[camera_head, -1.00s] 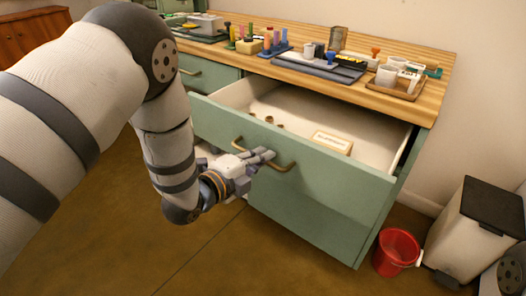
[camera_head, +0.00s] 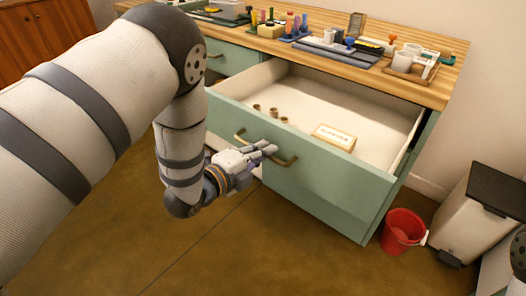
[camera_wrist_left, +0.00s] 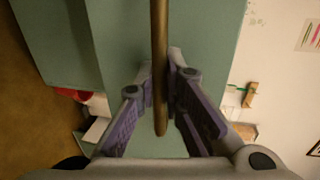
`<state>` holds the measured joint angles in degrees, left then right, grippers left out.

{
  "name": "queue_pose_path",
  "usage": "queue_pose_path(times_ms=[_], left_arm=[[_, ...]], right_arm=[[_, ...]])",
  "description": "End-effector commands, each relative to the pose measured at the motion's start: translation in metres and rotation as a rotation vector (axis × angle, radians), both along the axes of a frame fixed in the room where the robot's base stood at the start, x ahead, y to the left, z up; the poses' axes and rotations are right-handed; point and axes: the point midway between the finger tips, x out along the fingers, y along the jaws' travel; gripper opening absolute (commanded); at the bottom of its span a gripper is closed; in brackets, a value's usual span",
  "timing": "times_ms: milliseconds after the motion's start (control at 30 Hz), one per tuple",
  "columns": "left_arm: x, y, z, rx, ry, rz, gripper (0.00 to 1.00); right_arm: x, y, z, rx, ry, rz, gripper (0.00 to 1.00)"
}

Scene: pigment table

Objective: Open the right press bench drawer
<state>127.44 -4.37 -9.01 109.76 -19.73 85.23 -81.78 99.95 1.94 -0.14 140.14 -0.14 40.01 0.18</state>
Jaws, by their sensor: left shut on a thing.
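The right press bench drawer (camera_head: 310,176) is green and pulled well out of the bench. Its white inside shows, with several small brown round things (camera_head: 272,111) and a cream labelled block (camera_head: 335,137) in it. A brass bar handle (camera_head: 285,161) runs across its front. My left gripper (camera_head: 268,150) is at the middle of this handle, shut on it. In the left wrist view the handle (camera_wrist_left: 160,60) runs between the two fingers (camera_wrist_left: 163,105). My right gripper is not in view.
The wooden bench top (camera_head: 420,90) holds pots, bottles and trays. A red bucket (camera_head: 401,232) and a pale bin with a black lid (camera_head: 478,215) stand on the floor right of the drawer. The brown floor in front is open.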

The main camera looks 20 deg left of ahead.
Motion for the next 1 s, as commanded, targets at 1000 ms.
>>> queue_pose_path(times_ms=[1000], left_arm=[[-0.107, 0.039, 0.023, 0.000, 0.001, 0.000, 0.30]], right_arm=[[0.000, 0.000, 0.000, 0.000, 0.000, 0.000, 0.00]])
